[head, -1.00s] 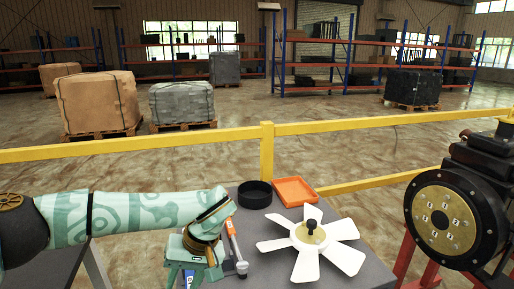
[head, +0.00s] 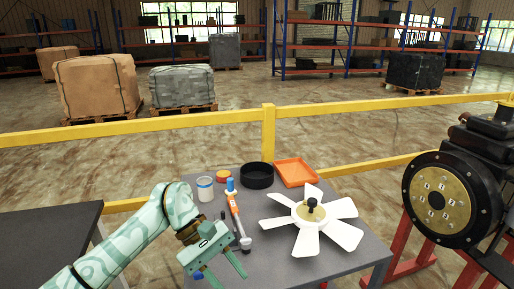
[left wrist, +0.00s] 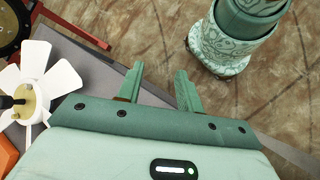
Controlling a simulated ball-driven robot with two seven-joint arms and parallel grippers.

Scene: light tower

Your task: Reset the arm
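My left arm (head: 130,235), light green with a pattern, comes in from the lower left in the head view. My left gripper (head: 225,275) hangs at the front edge of the grey table (head: 300,265), left of the white fan. Its two fingers stand apart with nothing between them, as the left wrist view shows (left wrist: 160,84). The orange and blue tool (head: 235,212) lies on the table just beyond the gripper, apart from it. My right gripper is not in view.
On the table are the white fan (head: 340,208), a black round dish (head: 257,175), an orange tray (head: 295,172), a white cup (head: 205,190) and an orange-red round item (head: 223,176). A black motor-like machine (head: 440,200) stands right. A second dark table (head: 50,235) is left.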

